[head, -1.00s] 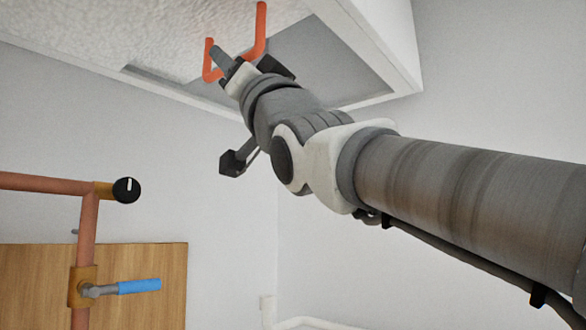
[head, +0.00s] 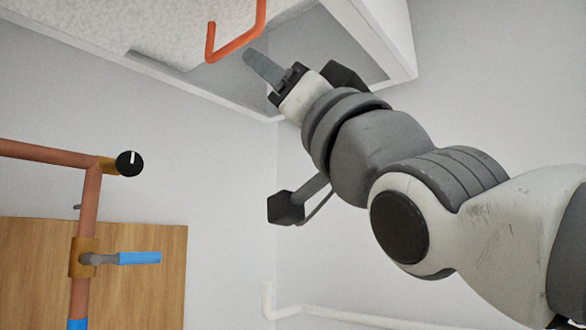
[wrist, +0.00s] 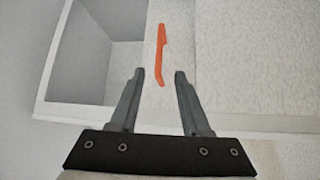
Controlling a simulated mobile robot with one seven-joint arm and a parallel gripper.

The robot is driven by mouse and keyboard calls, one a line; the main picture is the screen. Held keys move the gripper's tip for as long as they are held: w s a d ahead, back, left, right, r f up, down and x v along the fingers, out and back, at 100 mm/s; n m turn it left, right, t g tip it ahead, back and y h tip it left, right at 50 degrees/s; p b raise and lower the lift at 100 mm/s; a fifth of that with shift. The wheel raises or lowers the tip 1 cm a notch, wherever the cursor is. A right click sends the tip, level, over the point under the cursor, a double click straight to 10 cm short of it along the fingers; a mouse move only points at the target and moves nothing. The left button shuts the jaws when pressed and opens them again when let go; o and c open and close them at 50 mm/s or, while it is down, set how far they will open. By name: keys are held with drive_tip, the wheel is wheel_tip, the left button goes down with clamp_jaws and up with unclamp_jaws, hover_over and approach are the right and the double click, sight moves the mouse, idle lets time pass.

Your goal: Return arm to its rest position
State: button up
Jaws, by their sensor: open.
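My gripper (head: 262,68) is at the upper middle of the head view, just below and right of an orange-red handle (head: 236,42). In the wrist view my gripper (wrist: 158,75) shows two fingers apart with nothing between them. The handle (wrist: 161,58) shows beyond the fingertips, and I see clear room between it and the fingers in the head view. The handle is fixed to a white speckled ceiling panel (head: 120,25). The panel stands partly off a framed ceiling opening (wrist: 95,70).
A copper pipe (head: 88,205) with a blue-handled valve (head: 138,258) and a black knob (head: 129,163) stands at the left, before a wooden board (head: 150,285). A white pipe (head: 330,318) runs low along the wall. The space below the ceiling in the middle looks clear.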

idle(0.3)
drive_tip(key=w+d+f+m+g+h, duration=0.25)
drive_tip(key=f+h, duration=0.25)
drive_tip(key=f, duration=0.5)
drive_tip(key=w+d+f+m+g+h, duration=0.1)
drive_tip(key=w+d+f+h, duration=0.3)
drive_tip(key=f, duration=0.6)
drive_tip(key=w+d+f+m+g+h, duration=0.1)
drive_tip(key=w+d+f+h, duration=0.3)
drive_tip(key=f, duration=0.6)
drive_tip(key=s+d+f+g+h, duration=0.2)
drive_tip(key=s+f+g, duration=0.3)
drive_tip(key=f, duration=0.8)
drive_tip(key=s+d+f+g+h, duration=0.2)
drive_tip(key=s+d+f+g, duration=0.2)
drive_tip(key=s+f, duration=0.5)
wheel_tip(320, 180, down, 4)
drive_tip(key=shift+s+d+f+g+h, duration=0.2)
drive_tip(key=shift+s+g+h, duration=0.1)
drive_tip(key=shift+g, duration=0.25)
drive_tip(key=shift+a+r, duration=0.1)
drive_tip(key=shift+a, duration=0.05)
